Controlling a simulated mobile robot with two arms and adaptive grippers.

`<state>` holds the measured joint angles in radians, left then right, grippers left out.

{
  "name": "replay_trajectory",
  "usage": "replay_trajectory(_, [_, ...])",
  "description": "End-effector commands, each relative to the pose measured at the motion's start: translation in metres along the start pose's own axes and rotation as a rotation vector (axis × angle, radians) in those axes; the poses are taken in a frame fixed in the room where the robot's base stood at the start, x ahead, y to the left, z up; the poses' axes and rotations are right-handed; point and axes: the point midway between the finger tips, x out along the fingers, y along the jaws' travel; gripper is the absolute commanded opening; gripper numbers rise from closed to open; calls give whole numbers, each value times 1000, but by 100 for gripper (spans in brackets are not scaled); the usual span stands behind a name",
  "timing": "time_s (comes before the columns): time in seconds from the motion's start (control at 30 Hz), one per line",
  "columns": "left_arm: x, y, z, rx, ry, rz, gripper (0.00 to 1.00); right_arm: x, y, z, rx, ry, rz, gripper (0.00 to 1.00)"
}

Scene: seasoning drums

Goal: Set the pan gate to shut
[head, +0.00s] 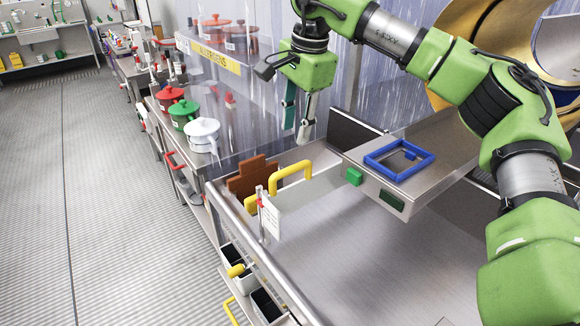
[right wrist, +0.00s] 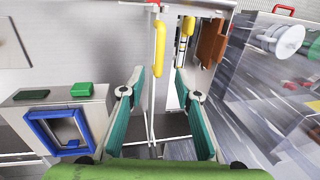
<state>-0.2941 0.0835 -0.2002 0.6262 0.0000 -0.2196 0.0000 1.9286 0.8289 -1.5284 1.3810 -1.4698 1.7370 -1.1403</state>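A yellow arched handle (head: 290,174) stands at the far end of the steel pan (head: 335,265), beside a brown stepped piece (head: 252,178). I take this handle to belong to the pan gate; whether the gate is open or shut I cannot tell. In the right wrist view the handle (right wrist: 159,50) is upright, ahead of my fingers. My right gripper (head: 297,130) hangs above and beyond the handle in the head view, apart from it. In the right wrist view the gripper (right wrist: 160,77) has its fingers spread and nothing between them. My left gripper is not in view.
A steel box (head: 425,165) with a blue frame (head: 400,160) and green buttons (head: 354,176) juts over the pan at right. Lidded pots (head: 203,133) and a clear screen (head: 235,95) stand beyond.

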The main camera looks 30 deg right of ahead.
Motion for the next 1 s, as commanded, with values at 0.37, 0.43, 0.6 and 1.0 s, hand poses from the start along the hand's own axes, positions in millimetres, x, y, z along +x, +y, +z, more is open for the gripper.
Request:
replay_trajectory(0.37, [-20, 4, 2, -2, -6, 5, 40, 77, 1, -1, 2, 0, 4, 30])
replay_trajectory(0.43, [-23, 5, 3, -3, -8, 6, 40, 89, 1, 0, 2, 0, 4, 30])
replay_trajectory(0.6, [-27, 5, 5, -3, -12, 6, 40, 110, 1, 0, 2, -1, 2, 30])
replay_trajectory(1.0, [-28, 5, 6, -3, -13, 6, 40, 119, 0, 0, 2, 0, 0, 30])
